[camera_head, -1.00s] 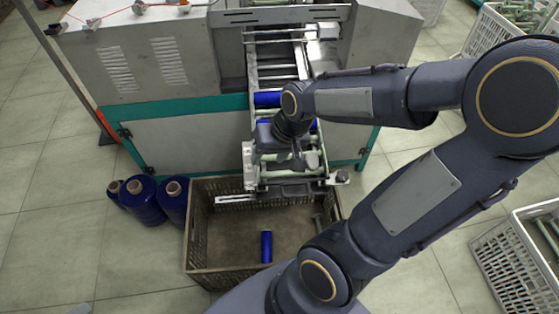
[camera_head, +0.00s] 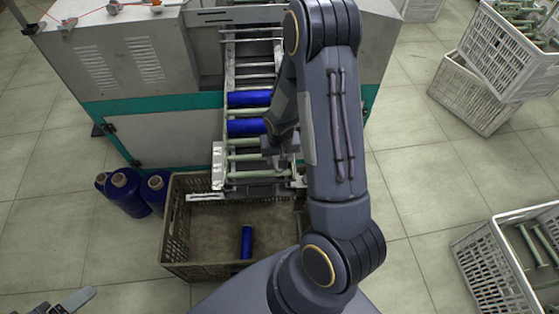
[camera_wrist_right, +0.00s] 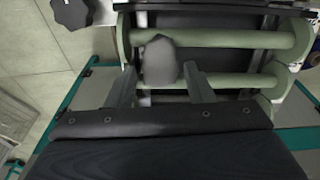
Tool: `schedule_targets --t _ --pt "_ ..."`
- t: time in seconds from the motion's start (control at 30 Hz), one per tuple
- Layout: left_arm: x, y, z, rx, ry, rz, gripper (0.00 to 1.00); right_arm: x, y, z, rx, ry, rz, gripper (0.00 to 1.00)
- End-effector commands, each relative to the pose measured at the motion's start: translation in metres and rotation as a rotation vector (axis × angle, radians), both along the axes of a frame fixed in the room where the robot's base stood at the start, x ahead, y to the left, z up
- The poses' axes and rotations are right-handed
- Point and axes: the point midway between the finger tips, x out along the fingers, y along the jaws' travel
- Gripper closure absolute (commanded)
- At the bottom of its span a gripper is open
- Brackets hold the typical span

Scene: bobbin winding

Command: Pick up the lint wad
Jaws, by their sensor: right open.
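The lint wad (camera_wrist_right: 159,58) is a small grey lump in the right wrist view. It lies against the pale green bobbins (camera_wrist_right: 215,38) on the machine's chute. My right gripper (camera_wrist_right: 158,78) is open, with one finger on each side of the wad and no clear contact. In the head view my right gripper (camera_head: 276,143) is over the lower chute (camera_head: 217,165), and the wad cannot be made out there. A grey and dark piece at the lower left edge looks like part of my left gripper (camera_head: 68,302); its jaws are not clear.
Two blue-wound bobbins (camera_head: 249,98) lie higher on the chute. A brown crate (camera_head: 172,235) below holds a blue bobbin (camera_head: 246,242). Blue thread cones (camera_head: 124,192) stand left of it. White crates (camera_head: 490,265) stand right. A dark knob (camera_wrist_right: 75,12) sits beside the chute.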

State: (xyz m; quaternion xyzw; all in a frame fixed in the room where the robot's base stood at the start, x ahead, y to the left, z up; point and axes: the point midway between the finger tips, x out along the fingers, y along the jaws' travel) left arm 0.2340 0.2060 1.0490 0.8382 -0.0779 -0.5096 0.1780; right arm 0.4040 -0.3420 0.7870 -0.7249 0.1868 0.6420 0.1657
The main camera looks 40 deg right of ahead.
Motion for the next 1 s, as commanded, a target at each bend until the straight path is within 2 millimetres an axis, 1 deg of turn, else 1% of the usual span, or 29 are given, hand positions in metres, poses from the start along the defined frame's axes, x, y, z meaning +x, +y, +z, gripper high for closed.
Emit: schedule_targets --t 0.03,0.13,0.37,0.47,0.6,0.87,1.0 --pt "0.0000 0.0000 0.0011 0.000 0.000 0.000 0.31 -0.0006 -0.0002 -0.0071 0.001 0.005 0.000 0.52" --pt "0.0000 0.0000 0.0014 0.000 0.000 0.000 0.31 0.0007 -0.0005 -0.0145 0.001 0.002 0.001 0.52" --pt "-0.0001 0.0000 0.0011 0.000 0.000 0.000 0.31 0.0015 -0.0006 -0.0160 0.001 0.000 0.001 0.52" --pt "0.0000 0.0000 0.0011 0.000 0.000 0.000 0.31 0.0013 -0.0006 -0.0159 0.001 0.000 0.001 0.63" --pt "0.0000 0.0000 0.0011 0.000 0.000 0.000 0.31 0.0012 -0.0005 -0.0159 0.001 0.000 0.001 0.80" --pt "-0.0001 0.0000 0.0011 0.000 0.000 0.000 0.31 0.0011 -0.0006 -0.0156 0.001 0.000 0.001 0.80" --pt "0.0000 0.0000 0.0011 0.000 0.000 0.000 0.31 0.0016 -0.0008 -0.0112 0.000 -0.001 0.001 0.81"
